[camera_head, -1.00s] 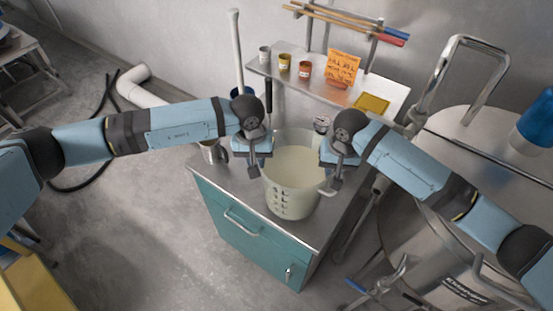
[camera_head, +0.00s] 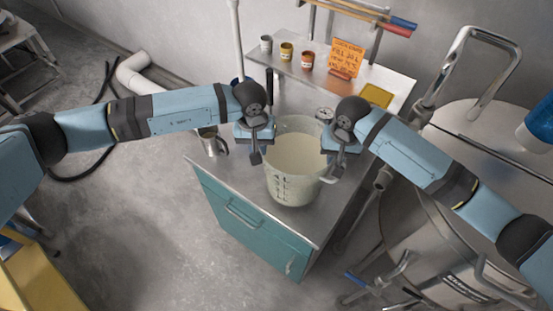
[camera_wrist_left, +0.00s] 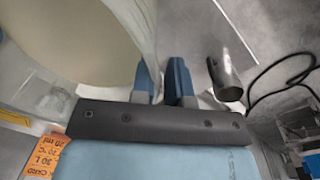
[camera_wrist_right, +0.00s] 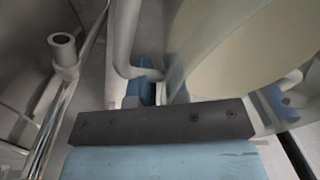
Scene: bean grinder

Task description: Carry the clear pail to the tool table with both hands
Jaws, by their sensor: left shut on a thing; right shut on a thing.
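The clear pail (camera_head: 293,190) holds a pale cream liquid and is upright over the steel top of the teal-fronted tool table (camera_head: 252,228). I cannot tell whether its base touches the top. My left gripper (camera_head: 256,156) is shut at the pail's left side; the pail wall (camera_wrist_left: 148,40) shows by its fingers (camera_wrist_left: 165,80) in the left wrist view. My right gripper (camera_head: 332,172) is shut on the pail's right side, at a pale handle (camera_wrist_right: 125,45) in the right wrist view. The exact contacts are partly hidden.
A metal cup (camera_head: 211,141) stands on the table left of the pail. A dial gauge (camera_head: 325,114) is behind it. A back shelf holds small jars (camera_head: 286,51), an orange note (camera_head: 346,58) and a yellow tray (camera_head: 377,95). A large steel tank (camera_head: 480,150) stands right.

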